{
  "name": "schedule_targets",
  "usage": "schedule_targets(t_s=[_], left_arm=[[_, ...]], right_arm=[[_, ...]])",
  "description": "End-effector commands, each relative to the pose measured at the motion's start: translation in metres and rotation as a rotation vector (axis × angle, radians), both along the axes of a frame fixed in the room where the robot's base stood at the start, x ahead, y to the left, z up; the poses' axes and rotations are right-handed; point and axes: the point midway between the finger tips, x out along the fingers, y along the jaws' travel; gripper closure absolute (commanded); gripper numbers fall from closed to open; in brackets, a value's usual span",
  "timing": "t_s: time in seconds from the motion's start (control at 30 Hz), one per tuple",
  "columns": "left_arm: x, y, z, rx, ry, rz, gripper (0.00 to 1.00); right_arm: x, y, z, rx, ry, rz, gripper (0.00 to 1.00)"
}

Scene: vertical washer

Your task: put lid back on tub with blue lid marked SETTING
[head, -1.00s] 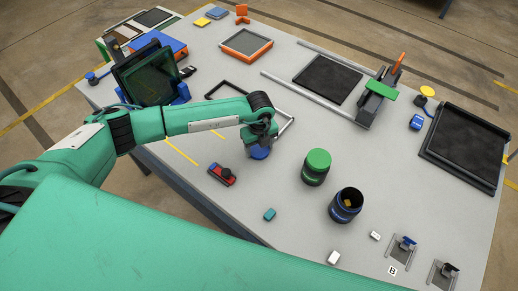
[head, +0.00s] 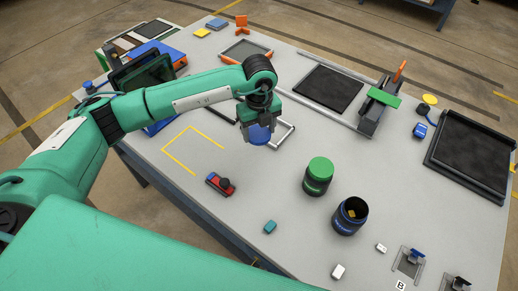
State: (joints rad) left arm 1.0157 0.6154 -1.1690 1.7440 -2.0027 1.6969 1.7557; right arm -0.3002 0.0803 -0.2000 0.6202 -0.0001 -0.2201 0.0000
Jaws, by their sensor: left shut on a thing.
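The open dark tub (head: 349,217) with a blue band stands at the right front of the table. Something yellow-orange lies inside it; its marking is too small to read. The blue lid (head: 259,135) is in my left gripper (head: 258,124), which is shut on it and holds it above the table, left of and behind the tub. A second dark tub (head: 318,178) with a green lid stands upright between the lid and the open tub. My right gripper is not in view.
A red and black tool (head: 220,184), a teal block (head: 270,227) and a white block (head: 338,271) lie on the grey table (head: 240,215). Small metal stands (head: 410,262) are at the front right. A black tray (head: 470,150) lies at the right edge.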

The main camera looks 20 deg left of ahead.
Motion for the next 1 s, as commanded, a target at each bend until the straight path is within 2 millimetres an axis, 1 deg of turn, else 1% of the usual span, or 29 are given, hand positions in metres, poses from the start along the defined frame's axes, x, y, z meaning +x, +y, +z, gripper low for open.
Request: schedule_targets(t_s=[0.03,0.13,0.2,0.33,0.5,0.8,0.87,1.0], left_arm=[[0.001,0.0,0.011,-0.001,-0.005,-0.001,0.57],[0.001,0.0,0.034,-0.002,-0.004,0.0,0.57],[0.0,0.0,0.047,-0.001,-0.004,-0.001,0.57],[0.001,0.0,0.063,-0.001,-0.001,0.001,0.57],[0.0,0.0,0.071,0.0,0.0,0.001,0.57],[0.0,0.0,0.072,0.0,0.0,0.001,0.57],[0.0,0.0,0.072,0.0,0.0,0.001,0.57],[0.0,0.0,0.071,0.0,0.0,0.001,0.57]], right_arm=[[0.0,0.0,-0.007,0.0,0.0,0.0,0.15],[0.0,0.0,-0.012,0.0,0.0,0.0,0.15],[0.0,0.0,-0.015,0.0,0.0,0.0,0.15],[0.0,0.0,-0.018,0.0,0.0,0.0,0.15],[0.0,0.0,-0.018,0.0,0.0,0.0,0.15],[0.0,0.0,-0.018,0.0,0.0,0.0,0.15],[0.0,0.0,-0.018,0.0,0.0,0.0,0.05],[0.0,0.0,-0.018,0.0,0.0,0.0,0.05]])
